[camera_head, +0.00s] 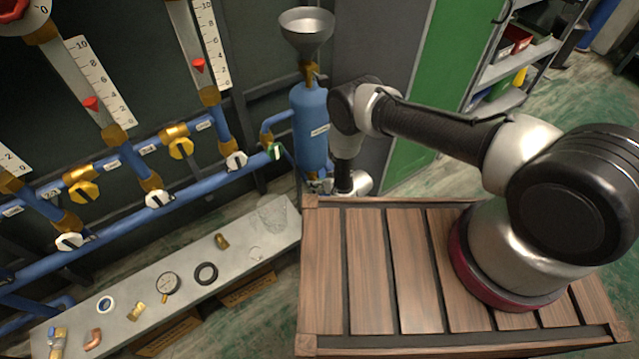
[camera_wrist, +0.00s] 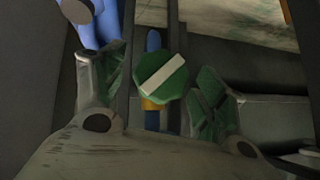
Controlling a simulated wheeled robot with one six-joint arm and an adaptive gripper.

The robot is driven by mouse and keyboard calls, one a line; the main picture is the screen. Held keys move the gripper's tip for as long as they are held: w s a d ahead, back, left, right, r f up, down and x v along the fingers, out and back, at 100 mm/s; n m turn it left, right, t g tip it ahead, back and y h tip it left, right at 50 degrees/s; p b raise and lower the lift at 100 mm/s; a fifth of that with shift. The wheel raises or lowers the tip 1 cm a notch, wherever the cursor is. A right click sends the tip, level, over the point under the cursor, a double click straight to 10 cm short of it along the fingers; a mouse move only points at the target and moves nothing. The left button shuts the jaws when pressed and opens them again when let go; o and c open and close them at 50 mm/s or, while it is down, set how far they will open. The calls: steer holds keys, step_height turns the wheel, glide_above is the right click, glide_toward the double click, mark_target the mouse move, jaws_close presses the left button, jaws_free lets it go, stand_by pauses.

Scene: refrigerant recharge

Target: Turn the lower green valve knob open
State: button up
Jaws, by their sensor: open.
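In the wrist view, a green valve knob (camera_wrist: 150,95) with a slanted pale bar across its face sits between the two fingers of my gripper (camera_wrist: 160,78). My gripper is open, with a finger on either side of the knob. A blue pipe with a brass fitting (camera_wrist: 151,104) runs behind the knob. In the head view, my wrist hangs beside the lower part of the blue tank (camera_head: 312,130), and I cannot make out this knob there. Another green knob (camera_head: 276,152) shows higher, on the pipe left of the tank.
White knobs (camera_head: 157,199) and yellow knobs (camera_head: 181,148) line the blue pipes at left. A grey bench (camera_head: 135,285) holds a gauge, rings and fittings. A funnel (camera_head: 307,30) stands above the tank. A slatted wooden platform (camera_head: 372,270) lies under my arm.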

steer(key=shift+x, duration=0.75)
steer(key=c, duration=1)
steer(key=shift+c, duration=0.2)
steer(key=shift+a, duration=0.1)
steer(key=n+t+h, duration=0.1)
steer(key=h, duration=0.1)
steer(key=shift+n+t+h, duration=1.4)
steer(key=shift+t+h, duration=0.1)
steer(key=shift+h, duration=0.2)
